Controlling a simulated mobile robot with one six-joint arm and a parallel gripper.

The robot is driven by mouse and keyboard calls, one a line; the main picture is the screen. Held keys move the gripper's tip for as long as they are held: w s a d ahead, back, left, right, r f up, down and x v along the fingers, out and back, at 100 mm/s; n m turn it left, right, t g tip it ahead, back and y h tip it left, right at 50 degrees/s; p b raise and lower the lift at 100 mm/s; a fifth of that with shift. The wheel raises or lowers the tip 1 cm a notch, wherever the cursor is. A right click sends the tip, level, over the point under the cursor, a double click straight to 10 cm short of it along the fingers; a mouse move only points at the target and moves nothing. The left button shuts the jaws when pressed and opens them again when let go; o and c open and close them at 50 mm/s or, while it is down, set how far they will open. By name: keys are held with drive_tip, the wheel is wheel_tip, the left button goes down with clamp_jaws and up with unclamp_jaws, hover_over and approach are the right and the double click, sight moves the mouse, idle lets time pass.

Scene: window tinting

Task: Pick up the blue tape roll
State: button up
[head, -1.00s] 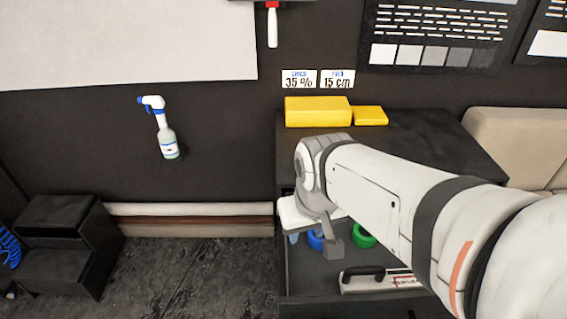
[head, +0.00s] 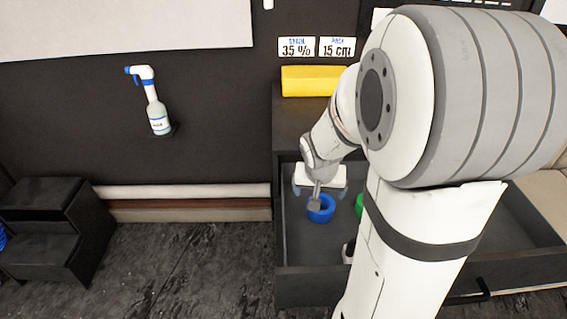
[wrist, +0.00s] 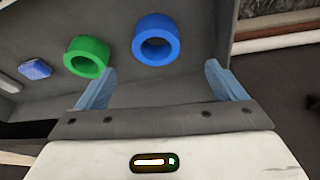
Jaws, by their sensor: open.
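The blue tape roll (head: 322,208) lies flat in the open drawer, near its left wall. In the wrist view the blue tape roll (wrist: 157,40) shows as a ring with its hole, ahead of the fingertips and between their lines. My gripper (head: 319,192) is at the roll in the head view, its fingers spread and part of the wrist covering the roll. In the wrist view my gripper (wrist: 160,82) is open, with a pale blue finger on each side and nothing between them. The roll appears apart from both fingers.
A green tape roll (wrist: 87,56) lies close beside the blue one, near my left finger in the wrist view. A blue item (wrist: 35,69) lies farther left. The drawer (head: 305,286) has raised walls. A yellow block (head: 312,81) sits on the cabinet top.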

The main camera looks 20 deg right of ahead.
sight(323, 217)
drive_tip(key=shift+o, duration=0.8)
drive_tip(key=shift+m, duration=0.5)
drive_tip(key=b+x, duration=0.1)
drive_tip(key=x, duration=0.3)
drive_tip(key=b+x, duration=0.1)
drive_tip(key=x, duration=0.4)
drive_tip(key=d+b+x, duration=0.1)
drive_tip(key=b+x, duration=0.1)
drive_tip(key=x, duration=0.3)
drive_tip(key=shift+w+r, duration=0.3)
drive_tip(key=shift+c, duration=0.6)
drive_tip(key=c, duration=1)
drive_tip(key=shift+r, duration=0.1)
